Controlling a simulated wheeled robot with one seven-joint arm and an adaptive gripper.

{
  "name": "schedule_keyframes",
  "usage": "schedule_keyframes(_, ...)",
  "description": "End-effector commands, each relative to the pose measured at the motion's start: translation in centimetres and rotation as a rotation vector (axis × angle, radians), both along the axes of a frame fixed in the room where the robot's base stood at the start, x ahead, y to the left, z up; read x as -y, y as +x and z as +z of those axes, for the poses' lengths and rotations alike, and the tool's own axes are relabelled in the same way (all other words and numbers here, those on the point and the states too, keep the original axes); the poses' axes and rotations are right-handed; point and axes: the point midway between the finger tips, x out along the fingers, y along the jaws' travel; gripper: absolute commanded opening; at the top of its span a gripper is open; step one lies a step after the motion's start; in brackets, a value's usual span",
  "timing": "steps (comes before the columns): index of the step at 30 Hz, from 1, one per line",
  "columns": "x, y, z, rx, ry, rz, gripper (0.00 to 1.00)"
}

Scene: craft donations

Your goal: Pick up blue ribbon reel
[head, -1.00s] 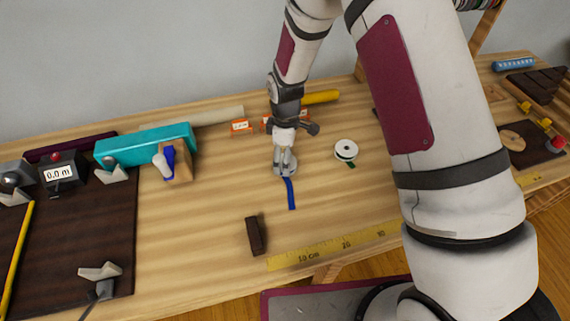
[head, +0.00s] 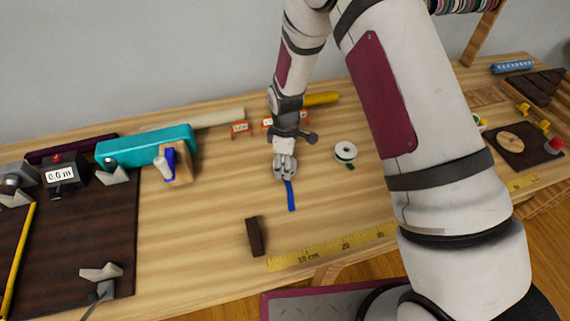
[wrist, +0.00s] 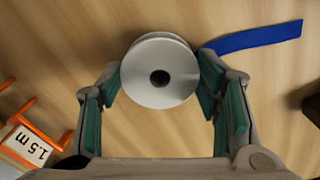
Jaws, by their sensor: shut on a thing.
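The blue ribbon reel (wrist: 158,72) shows in the wrist view as a pale grey disc with a dark centre hole, between the two fingers of my gripper (wrist: 165,90). The fingers are shut on its sides. Its loose blue ribbon tail (wrist: 258,36) stretches off to the right; in the head view the tail (head: 291,196) lies towards the front of the table. In the head view my gripper (head: 285,172) is low at the table and hides the reel. I cannot tell whether the reel touches the tabletop.
A white reel with green ribbon (head: 345,151) stands to the right. A dark brown block (head: 255,236) and a yellow ruler (head: 330,249) lie in front. Orange label stands (head: 240,129) are behind. A teal box (head: 146,146) and dark mat (head: 115,215) are at left.

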Motion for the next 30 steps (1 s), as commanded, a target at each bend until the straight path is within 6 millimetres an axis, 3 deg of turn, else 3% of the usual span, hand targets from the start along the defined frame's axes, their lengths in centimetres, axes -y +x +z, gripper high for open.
schedule_keyframes(7, 0.0, 0.1, 0.8, 0.002, 0.0, 0.0, 0.38)
schedule_keyframes(14, 0.0, 0.2, 3.4, 0.004, 0.002, 0.0, 0.38)
schedule_keyframes(30, -0.7, -12.5, 4.7, -0.001, -0.002, 0.003, 0.38)
